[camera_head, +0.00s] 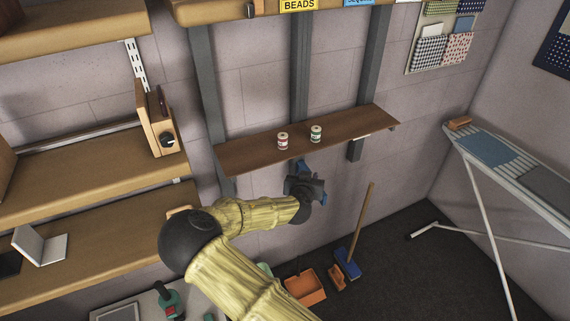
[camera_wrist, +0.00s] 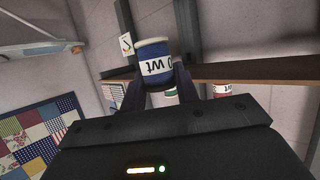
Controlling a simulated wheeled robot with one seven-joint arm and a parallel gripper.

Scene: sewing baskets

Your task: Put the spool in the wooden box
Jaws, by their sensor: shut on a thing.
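In the wrist view my gripper (camera_wrist: 158,90) is shut on a blue spool (camera_wrist: 153,66) with a white label. The label's lettering appears upside down in that view. In the head view my gripper (camera_head: 301,170) is just below and in front of the narrow brown shelf, and the held spool is hard to make out there. A red-labelled spool (camera_head: 283,141) and a green-labelled spool (camera_head: 316,133) stand upright on that shelf, apart from my gripper. I cannot identify the wooden box for certain in either view.
The narrow shelf (camera_head: 240,156) has bare room at both ends. Wooden shelves (camera_head: 95,189) line the left, with a wooden item with a black knob (camera_head: 158,135). An orange bin (camera_head: 306,288) and a broom (camera_head: 361,220) are below. An ironing board (camera_head: 515,163) stands at right.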

